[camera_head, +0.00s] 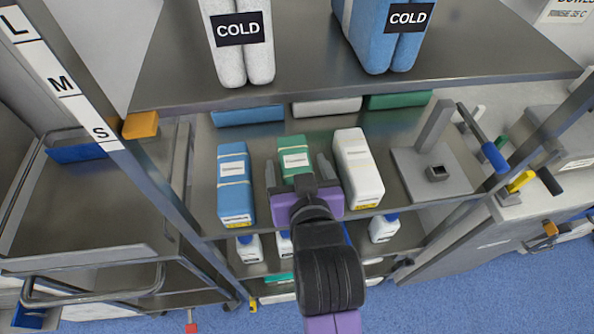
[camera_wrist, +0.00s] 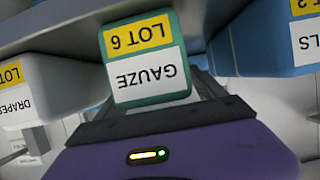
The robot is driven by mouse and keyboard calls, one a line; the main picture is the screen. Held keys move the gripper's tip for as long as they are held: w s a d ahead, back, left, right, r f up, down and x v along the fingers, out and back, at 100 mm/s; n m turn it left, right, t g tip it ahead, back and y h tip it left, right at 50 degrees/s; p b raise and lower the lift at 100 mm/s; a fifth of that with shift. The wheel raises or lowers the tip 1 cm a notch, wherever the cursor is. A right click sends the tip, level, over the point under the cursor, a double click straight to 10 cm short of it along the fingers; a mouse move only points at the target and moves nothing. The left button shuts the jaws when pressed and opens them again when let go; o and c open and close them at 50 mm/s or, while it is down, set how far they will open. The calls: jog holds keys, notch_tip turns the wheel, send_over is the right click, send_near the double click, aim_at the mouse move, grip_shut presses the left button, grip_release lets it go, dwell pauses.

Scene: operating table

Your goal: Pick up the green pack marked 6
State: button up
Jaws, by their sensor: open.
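The green pack (camera_head: 292,143) stands on the middle shelf between a blue pack and a white pack. In the wrist view the green pack (camera_wrist: 150,88) is upside down in the picture, with a yellow "LOT 6" label and a white "GAUZE" label. My gripper (camera_head: 297,168) is open, one finger on each side of the green pack in the head view. In the wrist view the gripper (camera_wrist: 160,100) has the pack's labelled end close ahead, between its fingers. Whether the fingers touch the pack I cannot tell. My gripper hides the pack's near end in the head view.
The blue pack (camera_head: 234,180) stands close on the left and the white pack (camera_head: 356,165) close on the right. The upper shelf (camera_head: 300,85) overhangs behind, bearing "COLD" packs. White bottles (camera_head: 384,228) stand on the shelf below. A grey fixture (camera_head: 430,165) is at right.

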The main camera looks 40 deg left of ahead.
jog(key=c, duration=1.7)
jog(key=shift+c, duration=0.2)
jog(key=shift+r, duration=0.1)
